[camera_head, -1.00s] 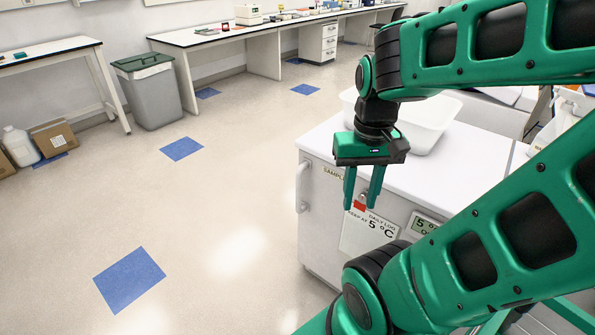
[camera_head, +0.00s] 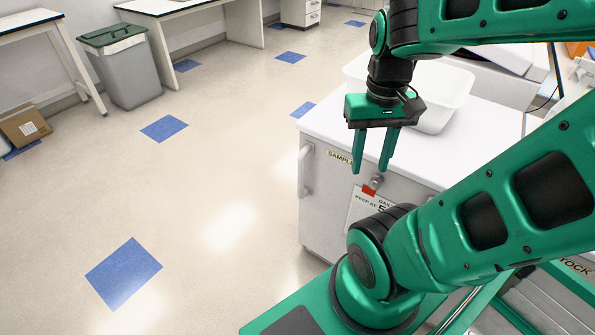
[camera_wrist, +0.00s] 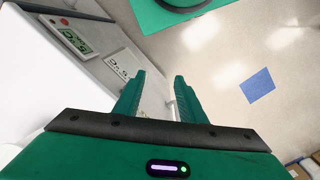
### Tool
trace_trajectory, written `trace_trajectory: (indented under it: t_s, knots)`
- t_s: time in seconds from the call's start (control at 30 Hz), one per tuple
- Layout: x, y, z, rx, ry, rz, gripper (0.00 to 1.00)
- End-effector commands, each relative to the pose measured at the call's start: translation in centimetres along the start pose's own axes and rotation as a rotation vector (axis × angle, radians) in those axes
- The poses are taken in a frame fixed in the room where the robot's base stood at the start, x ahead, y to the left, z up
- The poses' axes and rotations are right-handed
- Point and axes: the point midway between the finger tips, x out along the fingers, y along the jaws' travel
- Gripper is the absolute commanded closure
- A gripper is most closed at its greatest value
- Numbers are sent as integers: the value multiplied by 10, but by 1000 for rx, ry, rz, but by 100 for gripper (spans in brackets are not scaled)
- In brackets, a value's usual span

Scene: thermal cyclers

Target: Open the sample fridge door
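The sample fridge (camera_head: 430,155) is a low white unit with a flat top, at the right of the head view. Its door (camera_head: 325,205) faces me and looks shut, with a label reading "SAMPLE", a red tag and a paper notice. A vertical light grey handle (camera_head: 306,170) is on the door's left side. My gripper (camera_head: 373,172) hangs fingers down in front of the door's upper part, right of the handle, apart from it in the picture. In the wrist view, its two green fingers (camera_wrist: 158,85) are apart with nothing between them. My forearm hides the door's lower right.
A white tub (camera_head: 440,95) stands on the fridge top. The notice (camera_head: 362,212) and a display (camera_wrist: 72,38) are on the front. A grey bin (camera_head: 125,72) stands by benches at the far left. The floor left of the fridge is open.

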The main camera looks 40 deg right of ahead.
Motion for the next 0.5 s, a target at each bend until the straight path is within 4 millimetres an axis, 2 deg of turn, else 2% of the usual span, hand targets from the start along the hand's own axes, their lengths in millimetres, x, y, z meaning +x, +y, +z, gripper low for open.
trace_trajectory:
  t_s: [0.17,0.5]
  knots:
    - [14,0,-33,-120,-67,86,63]
    - [56,-22,-96,-425,-199,315,63]
